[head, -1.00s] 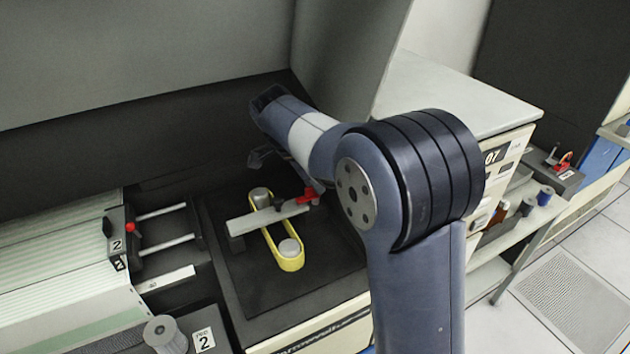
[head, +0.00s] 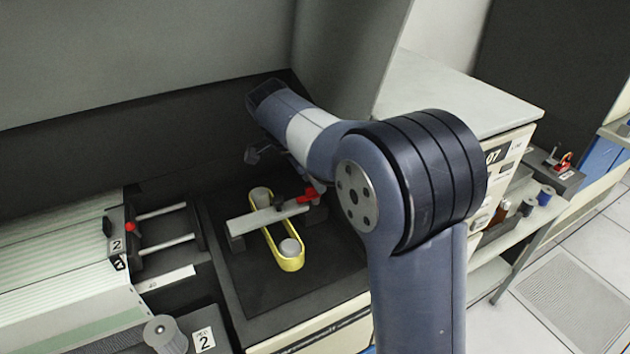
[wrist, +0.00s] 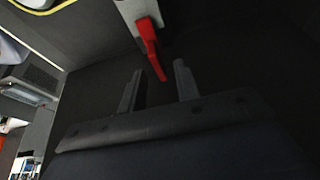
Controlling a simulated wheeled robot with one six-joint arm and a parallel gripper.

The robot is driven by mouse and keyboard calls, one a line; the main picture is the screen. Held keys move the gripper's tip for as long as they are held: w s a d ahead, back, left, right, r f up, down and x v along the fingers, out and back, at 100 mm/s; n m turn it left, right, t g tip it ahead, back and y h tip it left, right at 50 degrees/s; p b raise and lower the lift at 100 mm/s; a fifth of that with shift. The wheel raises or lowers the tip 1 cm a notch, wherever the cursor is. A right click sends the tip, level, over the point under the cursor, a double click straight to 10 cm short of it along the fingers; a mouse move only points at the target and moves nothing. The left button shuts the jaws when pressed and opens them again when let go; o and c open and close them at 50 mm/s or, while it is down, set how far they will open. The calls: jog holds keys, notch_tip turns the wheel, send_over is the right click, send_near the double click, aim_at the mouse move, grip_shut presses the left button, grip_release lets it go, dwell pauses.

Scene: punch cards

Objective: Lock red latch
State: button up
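The red latch (head: 308,196) sits at the right end of a pale bar (head: 250,219) that crosses over a yellow belt loop (head: 290,263) around two grey rollers. In the wrist view the red latch handle (wrist: 150,47) slants down from the bar's end (wrist: 136,12). My gripper (wrist: 157,78) is open there, its two fingers apart, with the handle's lower tip close to the gap between them. I cannot tell whether either finger touches it. In the head view my arm hides most of the gripper.
The mechanism stands on a dark panel (head: 262,288) in a recess. To its left is a ribbed card tray (head: 60,255) with white rods (head: 165,212) and a small red knob (head: 130,227). A grey spool (head: 165,335) is at lower left.

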aim_at(298, 199)
jog(key=v, duration=0.9)
jog(key=shift+a+r, duration=0.15)
jog(key=shift+r, duration=0.05)
jog(key=shift+s+f, duration=0.1)
jog(key=x, duration=1)
jog(key=shift+d+f, duration=0.3)
jog(key=shift+r, duration=0.1)
